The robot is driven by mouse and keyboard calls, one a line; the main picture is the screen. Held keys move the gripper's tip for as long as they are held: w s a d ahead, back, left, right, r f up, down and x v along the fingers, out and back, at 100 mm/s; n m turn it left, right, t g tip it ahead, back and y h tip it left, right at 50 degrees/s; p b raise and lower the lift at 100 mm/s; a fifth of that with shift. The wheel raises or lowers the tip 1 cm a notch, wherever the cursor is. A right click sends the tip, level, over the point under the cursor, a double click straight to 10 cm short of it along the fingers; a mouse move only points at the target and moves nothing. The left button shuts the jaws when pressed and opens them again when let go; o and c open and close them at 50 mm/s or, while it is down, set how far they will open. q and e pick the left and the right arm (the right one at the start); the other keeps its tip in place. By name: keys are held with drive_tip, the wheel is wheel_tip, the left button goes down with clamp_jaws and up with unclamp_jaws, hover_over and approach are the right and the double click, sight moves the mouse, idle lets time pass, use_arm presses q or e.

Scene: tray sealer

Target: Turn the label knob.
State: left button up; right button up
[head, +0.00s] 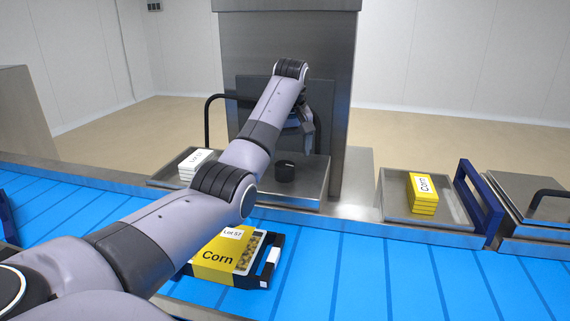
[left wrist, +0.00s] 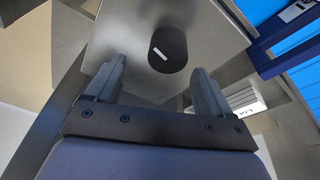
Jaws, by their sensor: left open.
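The label knob (head: 285,171) is a short black cylinder on the steel machine ledge, right of my left arm in the head view. In the left wrist view the knob (left wrist: 168,50) shows from above with a white mark on its top. My left gripper (head: 308,140) is above the knob and a little to its right in the head view. Its two fingers (left wrist: 155,85) are apart with nothing between them, and the knob appears just beyond their tips. My right gripper is not in view.
A corn tray (head: 222,262) with a Lot 57 label lies on the blue conveyor (head: 390,280). White labels (head: 196,163) are stacked left of the knob, yellow Corn labels (head: 422,195) at right. A black curved handle (head: 208,120) stands behind my arm.

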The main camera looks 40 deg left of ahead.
sight(284, 164)
use_arm(q)
drive_tip(key=m, duration=0.2)
drive_tip(key=s+m+t, duration=0.1)
drive_tip(key=m, duration=0.1)
drive_tip(key=a+m+h, duration=0.1)
drive_tip(key=shift+s+r+m, duration=0.25)
drive_tip(key=shift+m, duration=0.15)
drive_tip(key=shift+w+a+f+m+t+h+p, duration=0.15)
drive_tip(key=shift+w+f+m+t, duration=0.1)
drive_tip(key=shift+f+m, duration=0.55)
drive_tip(key=shift+w+f+m+t+h+p, duration=0.1)
drive_tip(key=shift+w+f+m+t+p, duration=0.15)
drive_tip(key=shift+f+m, duration=0.6)
drive_tip(key=shift+w+a+f+m+t+h+p, duration=0.1)
drive_tip(key=shift+w+f+m+t, duration=0.2)
drive_tip(key=shift+f, duration=0.95)
drive_tip(key=shift+s, duration=0.1)
drive_tip(key=shift+c, duration=0.3)
drive_tip(key=c, duration=1)
